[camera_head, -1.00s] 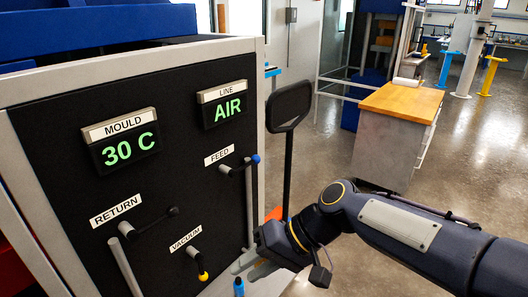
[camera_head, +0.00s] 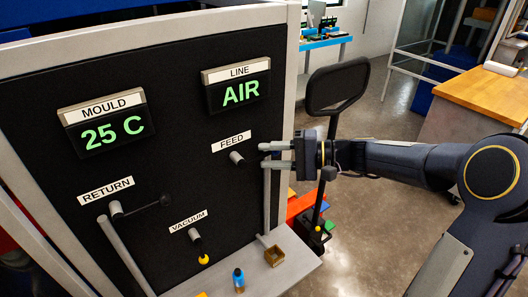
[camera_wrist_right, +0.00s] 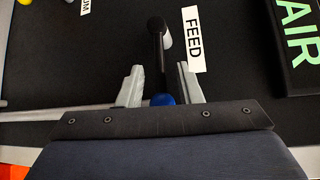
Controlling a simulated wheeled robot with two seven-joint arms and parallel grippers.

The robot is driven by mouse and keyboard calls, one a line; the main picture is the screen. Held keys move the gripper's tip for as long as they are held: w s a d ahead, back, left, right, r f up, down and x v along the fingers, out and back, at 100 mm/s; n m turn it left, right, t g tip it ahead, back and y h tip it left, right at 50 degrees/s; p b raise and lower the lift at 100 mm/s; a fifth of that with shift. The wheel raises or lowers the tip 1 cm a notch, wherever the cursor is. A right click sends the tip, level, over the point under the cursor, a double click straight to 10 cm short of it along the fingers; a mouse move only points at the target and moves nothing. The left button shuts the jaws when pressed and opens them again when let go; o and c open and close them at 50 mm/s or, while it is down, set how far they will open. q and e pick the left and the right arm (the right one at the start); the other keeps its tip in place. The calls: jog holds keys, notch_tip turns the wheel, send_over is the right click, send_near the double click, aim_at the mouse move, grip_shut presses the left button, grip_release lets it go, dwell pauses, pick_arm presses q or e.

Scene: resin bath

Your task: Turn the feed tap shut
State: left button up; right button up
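The feed tap (camera_head: 237,158) is on the black panel under the FEED label. In the right wrist view its dark lever (camera_wrist_right: 158,55) runs from the pivot to a blue knob (camera_wrist_right: 162,99), sideways to the right as seen from the head. My right gripper (camera_head: 270,156) is at the lever's end. Its two grey fingers (camera_wrist_right: 158,85) stand apart on either side of the lever and knob, and I see a gap beside the lever. In the head view the fingers hide most of the lever. My left gripper is out of view.
The MOULD display (camera_head: 104,126) reads 25 C and the LINE display (camera_head: 237,86) reads AIR. The return tap (camera_head: 117,209) points right; the vacuum tap (camera_head: 195,236) points down. A blue-topped bottle (camera_head: 239,280) and a small box (camera_head: 274,256) sit on the ledge below.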

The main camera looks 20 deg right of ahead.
jog(key=shift+x, duration=1.2)
grip_shut()
